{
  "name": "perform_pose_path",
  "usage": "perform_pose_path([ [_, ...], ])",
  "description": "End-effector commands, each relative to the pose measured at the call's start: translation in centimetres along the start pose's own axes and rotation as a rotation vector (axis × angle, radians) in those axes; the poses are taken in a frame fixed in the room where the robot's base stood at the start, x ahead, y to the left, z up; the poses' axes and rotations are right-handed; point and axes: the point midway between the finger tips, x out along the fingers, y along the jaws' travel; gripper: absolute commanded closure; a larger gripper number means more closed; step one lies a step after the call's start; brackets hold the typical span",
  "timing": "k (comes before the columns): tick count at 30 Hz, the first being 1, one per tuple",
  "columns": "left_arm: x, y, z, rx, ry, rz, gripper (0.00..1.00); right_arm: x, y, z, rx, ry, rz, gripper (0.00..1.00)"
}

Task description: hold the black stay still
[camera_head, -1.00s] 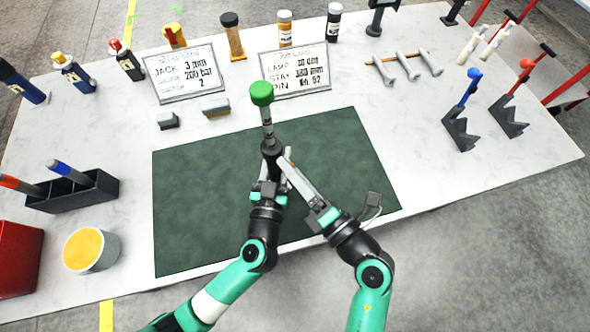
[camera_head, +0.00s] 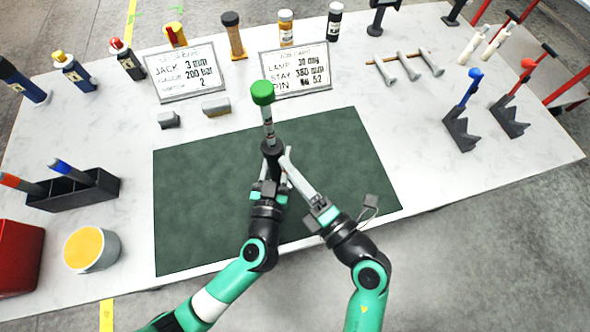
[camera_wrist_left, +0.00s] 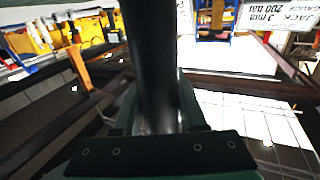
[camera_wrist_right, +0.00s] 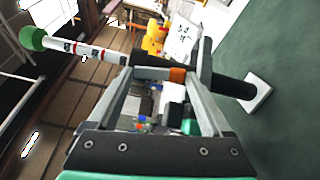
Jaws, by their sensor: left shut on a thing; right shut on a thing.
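The black stay (camera_head: 272,147) is a rod with a black body and a pale, labelled upper shaft topped by a green ball (camera_head: 263,92). It stands near the middle of the green mat (camera_head: 200,215). The right wrist view shows its black body (camera_wrist_right: 232,86), an orange band, and a pale square foot (camera_wrist_right: 258,93) on the green mat. My left gripper (camera_head: 268,187) is shut on the black body, which fills the left wrist view (camera_wrist_left: 152,65). My right gripper (camera_head: 284,160) is shut on the stay higher up, by the orange band. The grip contacts are partly hidden.
Bottles line the back edge. A black holder (camera_head: 75,190) and yellow-topped tub (camera_head: 91,250) are at left; black stands (camera_head: 460,130) are at right. The mat's sides are clear.

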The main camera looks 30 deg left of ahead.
Motion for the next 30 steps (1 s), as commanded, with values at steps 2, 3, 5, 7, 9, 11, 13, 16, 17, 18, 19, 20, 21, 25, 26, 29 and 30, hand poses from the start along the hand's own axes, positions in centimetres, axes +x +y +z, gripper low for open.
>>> perform_pose_path([
  [2,0.0,-0.1,0.3,0.0,-0.006,-0.004,1.0,0.0,0.0,-0.1,0.019,0.001,0.001,0.72],
  [3,0.0,-0.1,0.3,0.0,-0.006,-0.004,1.0,0.0,0.0,-0.1,0.019,0.001,0.001,0.72],
  [5,0.0,-0.1,0.3,0.0,-0.006,-0.004,1.0,0.0,0.0,-0.1,0.018,0.001,0.001,0.72],
  [7,0.0,-0.1,0.3,0.0,-0.007,-0.004,1.0,0.0,0.0,-0.1,0.018,0.001,0.001,0.73],
  [9,0.0,-0.1,0.3,0.0,-0.007,-0.004,1.0,0.0,0.0,-0.1,0.018,0.001,0.001,0.1],
  [11,0.0,-0.1,0.3,0.0,-0.007,-0.004,1.0,0.0,0.0,-0.1,0.018,0.001,0.001,0.0],
  [13,0.0,-0.1,0.3,0.001,-0.006,-0.004,1.0,0.0,0.0,-0.1,0.017,0.001,0.001,0.0],
  [16,0.0,-0.1,0.3,0.001,-0.006,-0.004,1.0,0.0,0.0,-0.1,0.016,0.001,0.001,0.0],
  [17,0.0,-0.1,0.3,0.001,-0.006,-0.004,1.0,0.0,0.0,-0.1,0.016,0.001,0.001,0.0],
  [18,0.0,-0.1,0.3,0.001,-0.006,-0.004,1.0,-0.1,0.0,-0.1,0.016,0.001,0.0,0.0],
  [19,0.0,-0.1,0.3,0.001,-0.006,-0.003,1.0,-0.2,-0.1,-0.1,0.016,0.001,0.0,0.0],
  [20,0.0,-0.1,0.3,0.001,-0.006,-0.003,1.0,-0.4,-0.1,-0.1,0.016,0.0,0.0,0.0],
  [21,0.0,-0.1,0.3,0.001,-0.006,-0.003,1.0,-0.8,-0.1,-0.1,0.016,0.0,0.0,0.0],
  [25,0.0,-0.1,0.3,0.001,-0.006,-0.003,1.0,-3.2,-0.1,0.0,0.015,-0.004,-0.001,0.0],
  [26,0.0,-0.1,0.3,0.002,-0.006,-0.003,1.0,-3.9,-0.1,0.0,0.016,-0.004,-0.001,0.0],
  [29,0.0,-0.1,0.3,0.002,-0.006,-0.003,1.0,-6.5,-0.1,0.1,0.016,-0.005,-0.001,0.0],
  [30,0.0,-0.1,0.3,0.002,-0.006,-0.003,1.0,-7.5,-0.1,0.0,0.017,-0.005,-0.001,0.0],
])
